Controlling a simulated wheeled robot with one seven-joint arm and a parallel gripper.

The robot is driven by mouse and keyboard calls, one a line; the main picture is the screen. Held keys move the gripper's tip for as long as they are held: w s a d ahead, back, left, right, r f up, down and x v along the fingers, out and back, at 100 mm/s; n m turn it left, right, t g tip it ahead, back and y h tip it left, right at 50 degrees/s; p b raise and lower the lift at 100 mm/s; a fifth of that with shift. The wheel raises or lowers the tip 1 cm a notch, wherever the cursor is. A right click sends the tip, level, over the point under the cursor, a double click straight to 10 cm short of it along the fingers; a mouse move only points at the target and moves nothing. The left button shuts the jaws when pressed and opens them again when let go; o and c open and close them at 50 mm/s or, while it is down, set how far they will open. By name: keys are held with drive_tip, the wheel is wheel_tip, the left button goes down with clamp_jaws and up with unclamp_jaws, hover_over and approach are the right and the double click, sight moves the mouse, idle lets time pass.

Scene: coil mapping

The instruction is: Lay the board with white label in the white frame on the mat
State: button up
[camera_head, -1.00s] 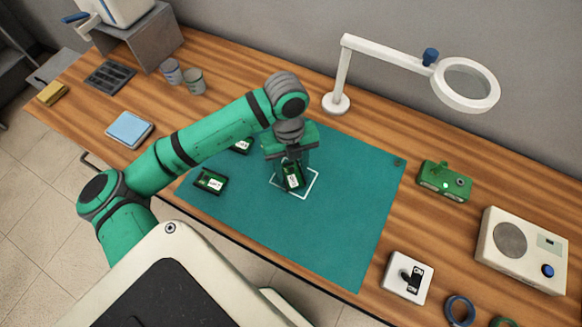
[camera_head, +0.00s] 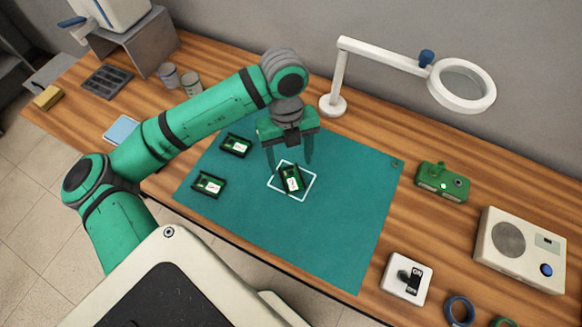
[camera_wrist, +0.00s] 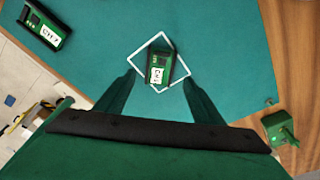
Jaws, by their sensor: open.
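A green and black board with a white label (camera_head: 291,179) lies inside the white frame (camera_head: 306,196) on the teal mat (camera_head: 330,245). It also shows in the wrist view (camera_wrist: 155,68), within the frame outline (camera_wrist: 137,52) and turned relative to its sides. My gripper (camera_head: 289,163) is open and empty above the board, its two fingers apart on either side. Two similar boards with white labels lie on the mat to the left, one nearer (camera_head: 208,184) and one farther (camera_head: 236,146). The label text is too small to read surely in the head view.
A white magnifier lamp (camera_head: 337,80) stands behind the mat. To the right are a green device (camera_head: 442,182), a beige box with a round grille (camera_head: 520,250) and a white switch plate (camera_head: 407,279). The right part of the mat is clear.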

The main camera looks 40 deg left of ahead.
sight(290, 171)
wheel_tip(290, 171, up, 6)
drive_tip(key=shift+w+a, duration=0.25)
drive_tip(key=shift+a, duration=0.15)
drive_tip(key=shift+r, duration=0.1)
idle(0.4)
